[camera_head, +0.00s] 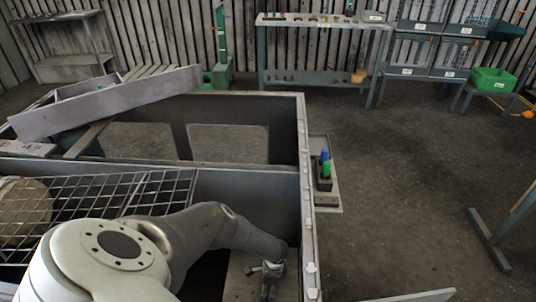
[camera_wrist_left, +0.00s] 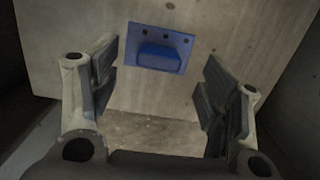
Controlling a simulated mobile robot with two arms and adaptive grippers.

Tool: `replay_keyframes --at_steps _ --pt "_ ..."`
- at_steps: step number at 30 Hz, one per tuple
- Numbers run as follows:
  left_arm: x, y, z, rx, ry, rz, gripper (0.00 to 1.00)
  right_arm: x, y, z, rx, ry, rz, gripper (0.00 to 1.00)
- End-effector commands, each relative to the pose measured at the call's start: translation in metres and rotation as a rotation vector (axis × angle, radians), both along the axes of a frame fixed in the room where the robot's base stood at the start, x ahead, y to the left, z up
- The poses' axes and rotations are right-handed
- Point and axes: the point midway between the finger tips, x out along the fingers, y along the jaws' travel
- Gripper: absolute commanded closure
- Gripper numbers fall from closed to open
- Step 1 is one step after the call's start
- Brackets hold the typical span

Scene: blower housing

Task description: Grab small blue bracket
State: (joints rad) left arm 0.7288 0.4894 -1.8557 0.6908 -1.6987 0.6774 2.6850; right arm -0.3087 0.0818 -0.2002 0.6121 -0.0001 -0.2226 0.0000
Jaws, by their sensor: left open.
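The small blue bracket (camera_wrist_left: 159,48) shows in the left wrist view as a blue plate with several dark holes and a raised block. It lies against a pale, worn panel (camera_wrist_left: 225,35). My left gripper (camera_wrist_left: 160,80) is open, with its two dark-padded fingers apart on either side below the bracket and nothing between them. In the head view my left gripper (camera_head: 268,280) hangs inside the front right part of the grey housing (camera_head: 303,190), and the bracket cannot be made out there. My right gripper is not in view.
The housing walls stand close around my left arm, with a wire grid (camera_head: 110,195) to its left. A grey beam (camera_head: 110,102) lies across the far left. A side shelf (camera_head: 327,205) holds a blue and a green item. Open floor lies to the right.

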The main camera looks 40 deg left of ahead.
Motion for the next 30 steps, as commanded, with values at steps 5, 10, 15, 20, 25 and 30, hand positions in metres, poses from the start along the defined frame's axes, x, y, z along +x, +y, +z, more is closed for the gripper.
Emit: replay_keyframes --at_steps 5,10,15,20,25,30 --pt "0.0 -0.001 -0.015 0.001 0.001 0.0 0.3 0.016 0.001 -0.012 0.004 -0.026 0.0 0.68" --pt "0.001 -0.002 -0.036 0.001 0.001 -0.001 0.3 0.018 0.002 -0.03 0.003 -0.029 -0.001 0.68" --pt "0.0 0.0 -0.051 0.0 0.001 0.0 0.3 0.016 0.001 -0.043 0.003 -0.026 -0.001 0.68" --pt "-0.001 0.0 -0.052 -0.001 0.001 0.0 0.3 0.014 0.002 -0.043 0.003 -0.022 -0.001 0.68" --pt "-0.001 0.0 -0.051 0.0 0.001 0.0 0.35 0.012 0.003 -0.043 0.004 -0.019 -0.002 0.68" --pt "-0.001 0.0 -0.051 0.0 0.001 0.0 0.57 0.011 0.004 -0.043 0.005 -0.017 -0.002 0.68"
